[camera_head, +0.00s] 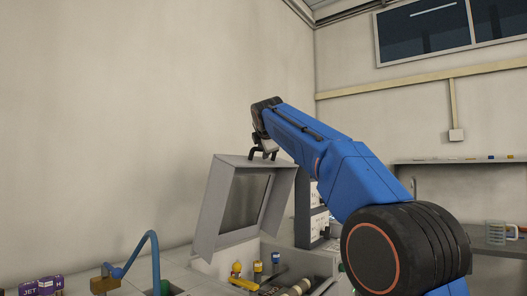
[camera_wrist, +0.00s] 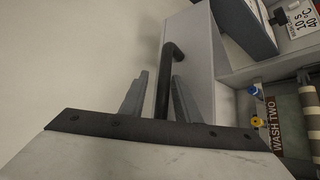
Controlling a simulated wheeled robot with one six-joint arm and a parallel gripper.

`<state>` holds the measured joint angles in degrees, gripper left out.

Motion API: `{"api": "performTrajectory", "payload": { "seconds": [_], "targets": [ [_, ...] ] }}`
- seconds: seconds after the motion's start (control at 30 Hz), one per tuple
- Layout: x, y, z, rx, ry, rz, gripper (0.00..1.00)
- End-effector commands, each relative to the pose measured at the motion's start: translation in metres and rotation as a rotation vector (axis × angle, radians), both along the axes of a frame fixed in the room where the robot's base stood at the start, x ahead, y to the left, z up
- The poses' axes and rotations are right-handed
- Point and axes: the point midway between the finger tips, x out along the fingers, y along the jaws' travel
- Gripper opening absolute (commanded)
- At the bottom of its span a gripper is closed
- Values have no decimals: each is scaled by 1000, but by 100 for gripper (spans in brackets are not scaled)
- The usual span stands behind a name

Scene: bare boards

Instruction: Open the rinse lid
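A grey, box-shaped lid (camera_head: 212,203) stands raised and tilted in the head view, its darker hollow inside facing me. Its pale face also shows in the wrist view (camera_wrist: 203,60). I cannot read a rinse label on it. A dark bent handle (camera_wrist: 166,75) is at the lid's upper edge. My gripper (camera_head: 265,150) is at the top of the lid, by this handle. In the wrist view my gripper's two grey fingers (camera_wrist: 160,90) stand apart on either side of the handle, with a gap on the left side. Contact on the right side is unclear.
A "WASH TWO" label (camera_wrist: 268,124) is at the right in the wrist view. Yellow and blue valves (camera_head: 257,268) sit below the lid. A blue curved pipe (camera_head: 150,245) and purple boxes (camera_head: 42,286) are at the left. A plain wall stands behind the lid.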

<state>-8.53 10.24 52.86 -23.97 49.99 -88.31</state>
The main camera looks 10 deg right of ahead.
Motion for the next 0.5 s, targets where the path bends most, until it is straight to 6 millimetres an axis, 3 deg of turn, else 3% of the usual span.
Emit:
{"api": "performTrajectory", "payload": {
  "seconds": [0.27, 0.5],
  "targets": [
    [-4, 3, -1, 2, 6, 2, 32],
    [-39, 9, 13, 0, 3, 2, 32]
  ]
}}
